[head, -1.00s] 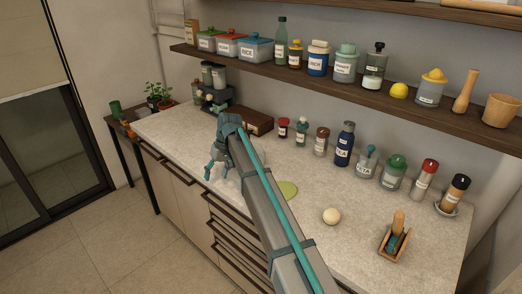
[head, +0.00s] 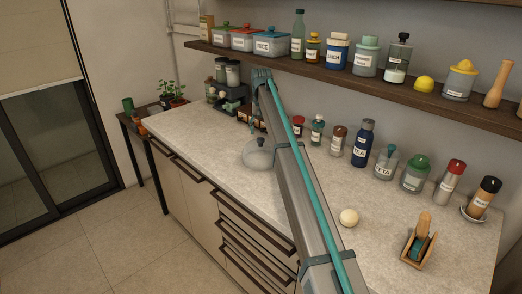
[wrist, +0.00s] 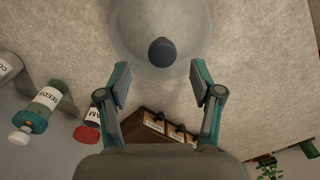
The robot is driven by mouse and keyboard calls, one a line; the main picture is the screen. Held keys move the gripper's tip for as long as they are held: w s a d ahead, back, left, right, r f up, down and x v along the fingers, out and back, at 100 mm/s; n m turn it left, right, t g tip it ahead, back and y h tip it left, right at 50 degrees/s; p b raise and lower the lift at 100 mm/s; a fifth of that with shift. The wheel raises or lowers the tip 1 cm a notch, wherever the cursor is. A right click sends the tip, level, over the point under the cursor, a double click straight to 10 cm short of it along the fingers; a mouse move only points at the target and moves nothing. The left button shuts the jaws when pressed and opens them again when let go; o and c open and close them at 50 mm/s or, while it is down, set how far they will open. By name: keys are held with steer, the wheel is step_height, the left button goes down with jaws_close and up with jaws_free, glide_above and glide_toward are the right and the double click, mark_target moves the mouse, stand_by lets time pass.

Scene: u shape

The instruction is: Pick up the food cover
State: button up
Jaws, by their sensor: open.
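The food cover (head: 258,155) is a pale translucent dome with a dark round knob on top. It sits on the light counter, just left of my arm in the head view. In the wrist view the dome (wrist: 185,63) is at the top middle, with its knob (wrist: 161,51) facing the camera; its upper part is cut off by the frame edge. My gripper (wrist: 159,80) is open and empty, its two fingers spread either side below the knob. In the head view my arm partly hides the gripper.
A small wooden drawer box (wrist: 155,126) lies near the fingers, with a red-capped jar (wrist: 87,132) beside it. Several jars, a pale ball (head: 348,217) and a wooden holder (head: 417,247) stand right of my arm. The front left counter is clear.

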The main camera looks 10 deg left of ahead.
mark_target(261, 138)
steer(key=shift+a+f+p, duration=0.15)
steer(key=shift+f+p, duration=0.85)
steer(key=shift+f, duration=1.75)
jaws_close()
